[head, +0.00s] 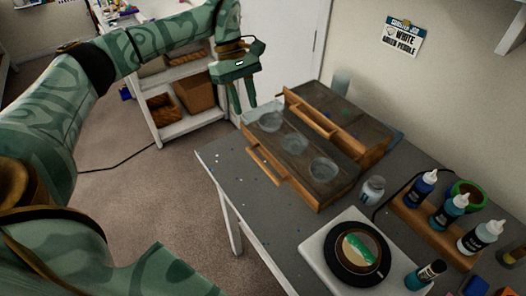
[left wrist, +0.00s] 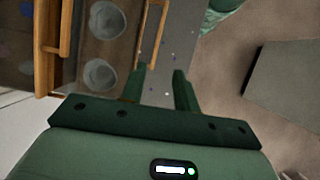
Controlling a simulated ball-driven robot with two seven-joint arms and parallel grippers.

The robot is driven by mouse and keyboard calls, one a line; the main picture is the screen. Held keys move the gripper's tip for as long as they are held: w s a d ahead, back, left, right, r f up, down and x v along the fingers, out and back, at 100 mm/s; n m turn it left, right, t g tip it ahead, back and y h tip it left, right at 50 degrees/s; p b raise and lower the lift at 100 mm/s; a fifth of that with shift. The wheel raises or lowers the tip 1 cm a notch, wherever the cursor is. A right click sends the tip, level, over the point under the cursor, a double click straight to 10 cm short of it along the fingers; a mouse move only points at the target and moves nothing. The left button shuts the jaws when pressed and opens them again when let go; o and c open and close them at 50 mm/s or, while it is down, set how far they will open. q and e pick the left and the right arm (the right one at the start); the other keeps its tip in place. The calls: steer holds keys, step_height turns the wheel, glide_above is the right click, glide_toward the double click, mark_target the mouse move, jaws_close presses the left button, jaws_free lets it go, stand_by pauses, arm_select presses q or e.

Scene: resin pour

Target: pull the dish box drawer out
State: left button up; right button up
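The dish box (head: 378,132) is a wooden box with a dark top and a handle bar on its front, at the back of the grey table. Its drawer (head: 317,200) extends from the box toward the left front, showing three clear round dishes (head: 294,142). The drawer's wooden handle (head: 267,166) is on its front; in the left wrist view the handle (left wrist: 154,32) lies beyond the fingertips. My left gripper (head: 243,106) is open and empty, apart from the handle, near the drawer's far left corner. Its fingers also show in the left wrist view (left wrist: 158,80). My right gripper is out of view.
A glass jar (head: 373,188) stands right of the drawer. Dropper bottles in a wooden rack (head: 433,229), a green tape roll (head: 467,194) and a white board with a black turntable (head: 356,254) fill the right.

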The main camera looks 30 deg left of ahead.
mark_target(262, 163)
arm_select(q)
steer(key=b+x, duration=0.1)
steer(key=x, duration=1.5)
steer(key=shift+d+f, duration=0.15)
steer(key=shift+f, duration=0.05)
jaws_close()
